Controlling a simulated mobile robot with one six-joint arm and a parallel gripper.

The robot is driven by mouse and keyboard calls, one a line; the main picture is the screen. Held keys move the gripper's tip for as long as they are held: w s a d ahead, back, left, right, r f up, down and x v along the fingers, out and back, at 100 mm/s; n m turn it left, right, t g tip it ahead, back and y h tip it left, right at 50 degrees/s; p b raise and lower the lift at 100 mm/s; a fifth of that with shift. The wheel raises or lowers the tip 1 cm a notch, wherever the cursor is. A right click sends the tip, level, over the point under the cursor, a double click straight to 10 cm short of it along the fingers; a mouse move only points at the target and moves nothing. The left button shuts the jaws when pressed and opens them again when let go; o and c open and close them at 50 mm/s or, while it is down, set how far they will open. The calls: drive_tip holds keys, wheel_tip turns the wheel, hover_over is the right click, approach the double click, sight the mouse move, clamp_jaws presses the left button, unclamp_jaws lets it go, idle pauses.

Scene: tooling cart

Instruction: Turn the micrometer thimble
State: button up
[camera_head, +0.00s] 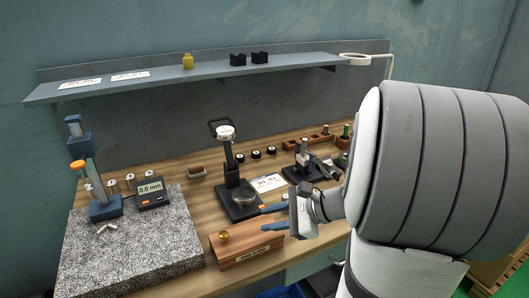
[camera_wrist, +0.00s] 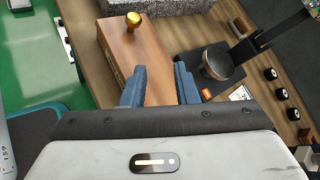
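A small instrument on a black base (camera_head: 303,170), with a silver post and a dark cylindrical part on its right, stands at the back right of the bench. It may be the micrometer in its stand; the thimble is too small to tell and partly near my arm. My gripper (camera_head: 272,217) has two blue fingers spread apart with nothing between them. It is over the right end of a wooden box (camera_head: 243,252), in front of that instrument and apart from it. In the wrist view the fingers (camera_wrist: 160,88) are also apart above the box (camera_wrist: 133,48). No micrometer is recognisable there.
A gauge stand (camera_head: 239,198) with a round plate (camera_wrist: 217,62) stands close beside my fingers. A brass knob (camera_head: 224,236) tops the box. A granite plate (camera_head: 130,255) with a height gauge (camera_head: 95,178) is at left. A shelf (camera_head: 210,71) runs above. Several black rings (camera_wrist: 282,94) lie behind.

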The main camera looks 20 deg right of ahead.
drive_tip(key=w+d+m+t+h, duration=0.25)
drive_tip(key=d+m+t, duration=0.4)
drive_tip(key=d, duration=0.55)
drive_tip(key=m+t+h+b, duration=0.1)
drive_tip(key=m+t+h, duration=0.35)
drive_tip(key=m, duration=0.35)
approach(337, 175)
drive_tip(key=w, duration=0.3)
drive_tip(key=shift+g+h, duration=0.3)
drive_tip(key=shift+h, duration=0.1)
drive_tip(key=w, duration=0.5)
drive_tip(key=w+a, duration=0.1)
drive_tip(key=w, duration=0.1)
drive_tip(key=shift+w+r, duration=0.1)
drive_tip(key=shift+w, duration=0.1)
